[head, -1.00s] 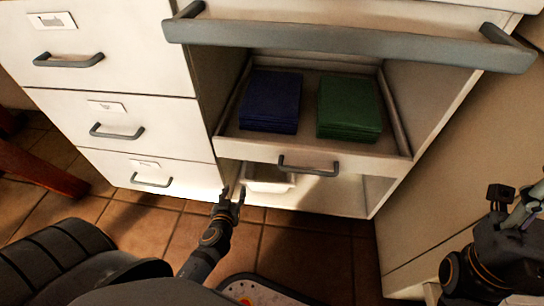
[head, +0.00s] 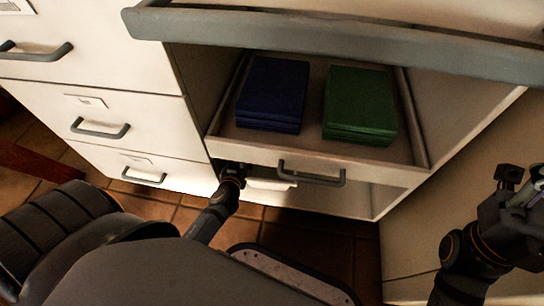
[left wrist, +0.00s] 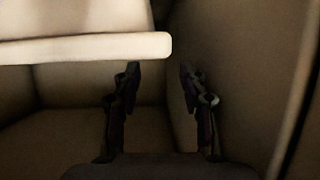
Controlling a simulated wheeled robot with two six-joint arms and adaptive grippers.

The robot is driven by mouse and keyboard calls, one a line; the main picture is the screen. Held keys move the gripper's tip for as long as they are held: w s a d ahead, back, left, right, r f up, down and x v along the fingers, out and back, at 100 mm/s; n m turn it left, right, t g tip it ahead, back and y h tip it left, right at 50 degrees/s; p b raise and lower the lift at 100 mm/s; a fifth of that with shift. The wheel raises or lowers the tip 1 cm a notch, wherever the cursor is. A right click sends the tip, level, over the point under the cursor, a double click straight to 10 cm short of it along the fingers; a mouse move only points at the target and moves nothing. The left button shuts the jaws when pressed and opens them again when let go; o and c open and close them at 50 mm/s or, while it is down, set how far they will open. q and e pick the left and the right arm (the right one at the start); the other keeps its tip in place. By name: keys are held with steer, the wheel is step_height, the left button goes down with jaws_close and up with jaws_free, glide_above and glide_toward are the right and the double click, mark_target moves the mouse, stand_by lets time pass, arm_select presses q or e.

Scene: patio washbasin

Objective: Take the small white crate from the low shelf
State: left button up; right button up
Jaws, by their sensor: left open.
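The small white crate (head: 270,184) is on the low shelf under the drawer. Only a pale strip of it shows in the head view. My left gripper (head: 234,168) reaches into the low opening, just left of the crate, its fingertips hidden in shadow. In the left wrist view the open fingers (left wrist: 160,68) are empty, and a pale rim and wall, apparently the crate (left wrist: 85,48), fill the upper left. The left-hand finger is close to this rim; I cannot tell whether they touch. My right gripper (head: 512,182) is partly visible at the right edge, its jaws unclear.
The open drawer (head: 250,148) above the shelf holds a dark blue stack (head: 273,93) and a green stack (head: 359,104). Its handle (head: 311,175) juts out. A grey bar (head: 340,35) crosses above. Closed drawers (head: 120,110) stand left. The shelf right of the crate looks clear.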

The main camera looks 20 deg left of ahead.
arm_select(q)
steer(key=shift+w+a+f, duration=0.2)
steer(key=shift+w+f, duration=0.05)
steer(key=shift+w, duration=0.35)
steer(key=b+x, duration=0.1)
steer(key=x, duration=0.3)
steer(key=shift+w+d+f+b, duration=0.1)
steer(key=shift+w+d+b, duration=0.05)
steer(key=shift+b, duration=0.2)
steer(key=shift+w+f, duration=0.1)
steer(key=shift+w, duration=0.3)
jaws_close()
